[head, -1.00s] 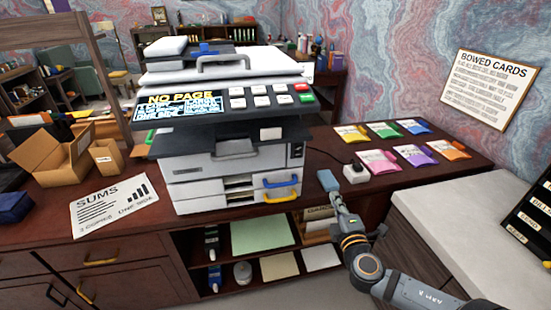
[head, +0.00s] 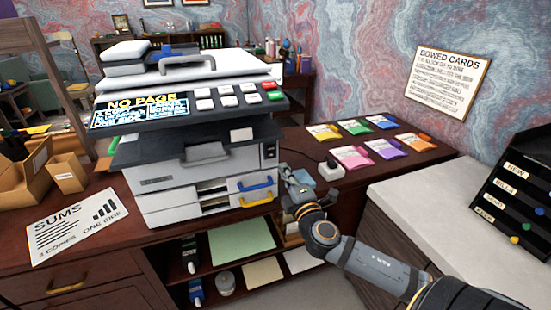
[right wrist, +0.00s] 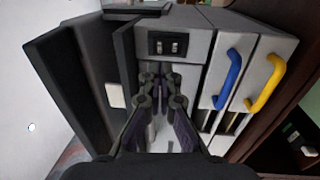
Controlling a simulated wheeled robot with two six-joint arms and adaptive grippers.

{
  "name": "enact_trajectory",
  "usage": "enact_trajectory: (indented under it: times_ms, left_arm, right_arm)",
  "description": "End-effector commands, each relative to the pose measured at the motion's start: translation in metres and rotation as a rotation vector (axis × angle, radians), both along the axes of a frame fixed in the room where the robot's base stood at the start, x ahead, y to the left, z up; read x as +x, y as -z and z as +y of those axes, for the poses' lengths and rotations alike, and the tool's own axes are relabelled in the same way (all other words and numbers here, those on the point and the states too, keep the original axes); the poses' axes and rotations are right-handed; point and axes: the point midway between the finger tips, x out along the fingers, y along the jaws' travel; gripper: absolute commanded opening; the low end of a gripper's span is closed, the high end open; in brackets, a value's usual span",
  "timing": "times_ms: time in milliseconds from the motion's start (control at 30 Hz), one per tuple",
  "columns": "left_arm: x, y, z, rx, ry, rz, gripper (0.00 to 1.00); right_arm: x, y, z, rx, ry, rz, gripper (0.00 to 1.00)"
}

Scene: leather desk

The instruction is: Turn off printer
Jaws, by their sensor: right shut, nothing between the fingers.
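The printer (head: 195,180) stands on the dark desk, white and grey, with a lit screen reading "NO PAGE" (head: 140,108). A small dark switch panel (head: 270,152) is at the right of its front. In the right wrist view this panel (right wrist: 168,46) shows two small switches, just beyond my fingers. My right gripper (head: 286,170) is shut and empty near the printer's right front corner, below the panel. In the right wrist view its fingertips (right wrist: 155,72) are close to the printer face; I cannot tell whether they touch. My left gripper is out of view.
Blue (head: 254,184) and yellow (head: 257,199) drawer handles project below the panel. A white plug block (head: 330,169) and several coloured packets (head: 353,157) lie to the right. A "SUMS" sheet (head: 75,225) and cardboard box (head: 30,175) are left. Open shelves are below.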

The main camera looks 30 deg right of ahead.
Motion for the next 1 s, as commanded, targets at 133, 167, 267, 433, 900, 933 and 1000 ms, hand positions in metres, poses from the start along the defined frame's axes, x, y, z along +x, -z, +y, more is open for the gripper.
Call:
enact_trajectory:
  times_ms: [133,167,267,433,900,933,1000]
  left_arm:
    - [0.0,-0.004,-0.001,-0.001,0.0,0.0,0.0]
    - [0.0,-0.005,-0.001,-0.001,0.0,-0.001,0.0]
    - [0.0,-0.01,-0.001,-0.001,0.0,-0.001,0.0]
    - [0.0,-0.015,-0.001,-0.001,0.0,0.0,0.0]
    - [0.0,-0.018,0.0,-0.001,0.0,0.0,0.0]
    - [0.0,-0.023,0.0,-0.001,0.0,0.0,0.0]
    - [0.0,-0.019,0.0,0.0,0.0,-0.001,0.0]
  right_arm:
    - [0.031,-0.007,-0.008,0.007,0.003,-0.005,0.0]
    - [0.037,-0.008,-0.009,0.008,0.002,-0.005,0.0]
    - [0.053,-0.011,-0.013,0.008,0.0,-0.003,0.0]
    - [0.07,-0.011,-0.017,0.003,-0.001,-0.001,0.0]
    - [0.078,-0.013,-0.018,0.002,0.0,0.0,0.0]
    - [0.081,-0.017,-0.019,0.003,0.0,0.0,0.0]
    - [0.08,-0.013,-0.019,0.0,-0.002,0.001,0.0]
